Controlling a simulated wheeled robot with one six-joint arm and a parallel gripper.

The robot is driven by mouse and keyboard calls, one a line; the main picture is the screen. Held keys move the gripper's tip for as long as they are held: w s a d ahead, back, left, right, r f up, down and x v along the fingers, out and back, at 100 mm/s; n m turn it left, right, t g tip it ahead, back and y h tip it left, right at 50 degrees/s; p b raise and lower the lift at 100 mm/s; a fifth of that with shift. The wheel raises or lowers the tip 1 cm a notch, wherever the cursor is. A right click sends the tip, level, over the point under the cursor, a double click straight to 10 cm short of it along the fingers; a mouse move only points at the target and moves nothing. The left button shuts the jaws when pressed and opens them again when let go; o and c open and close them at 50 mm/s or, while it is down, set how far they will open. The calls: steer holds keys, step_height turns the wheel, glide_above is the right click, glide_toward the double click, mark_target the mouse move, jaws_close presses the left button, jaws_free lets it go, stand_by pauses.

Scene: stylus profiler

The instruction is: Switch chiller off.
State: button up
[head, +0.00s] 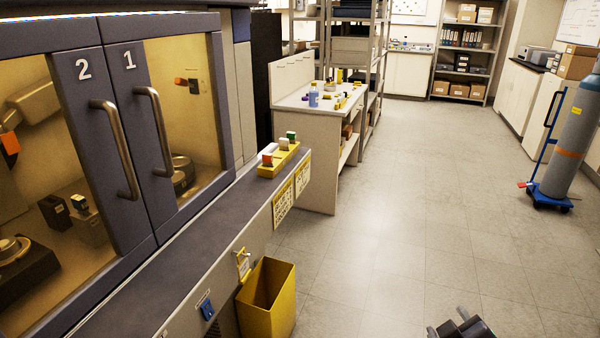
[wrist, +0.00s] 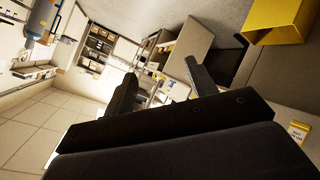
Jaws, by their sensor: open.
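No part in view is readably marked as the chiller. A blue switch or knob (head: 207,309) sits on the front panel below the ledge of the machine with doors 1 and 2, with a small label above it. Its setting is too small to tell. A yellow and white fitting (head: 243,264) is on the same panel, further right. My gripper (head: 462,326) is at the bottom edge of the head view, over the floor, well right of the panel. In the wrist view its jaws (wrist: 162,85) are apart with nothing between them.
A yellow open bin (head: 267,300) stands against the panel, right of the blue switch; it also shows in the wrist view (wrist: 272,22). A yellow tray (head: 266,171) with small blocks is on the ledge. A gas cylinder (head: 572,130) stands at right. The middle floor is clear.

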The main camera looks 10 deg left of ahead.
steer(key=w+f+n+t+y+b, duration=0.1)
steer(key=f+n+b, duration=0.1)
steer(key=f+b, duration=0.1)
steer(key=w+f+n+t+y+b, duration=0.1)
steer(key=f+n+b, duration=0.2)
steer(key=w+d+f+n+t+b, duration=0.1)
steer(key=w+f+n+b, duration=0.1)
steer(key=f+b, duration=0.1)
steer(key=shift+f+n+y, duration=0.25)
steer(key=shift+n+y, duration=0.15)
steer(key=c, duration=0.6)
steer(key=f+n+y+b, duration=0.1)
steer(key=f+n+b, duration=0.1)
steer(key=f+n+t+y+b, duration=0.1)
steer(key=f+n+y+b, duration=0.1)
steer(key=b, duration=0.1)
steer(key=f+n+y+b, duration=0.1)
steer(key=f+n+b, duration=0.1)
steer(key=shift+s+a+t+y+b, duration=0.2)
steer(key=shift+s+t+y+b, duration=0.1)
steer(key=shift+y+b, duration=0.1)
jaws_close()
steer(key=shift+s+f+n+y+b, duration=0.15)
steer(key=shift+s+n+y+b, duration=0.15)
steer(key=shift+n, duration=0.2)
steer(key=shift+s+f+n+y+b, duration=0.15)
steer(key=shift+n+y+b, duration=0.1)
steer(key=shift+n+y, duration=0.2)
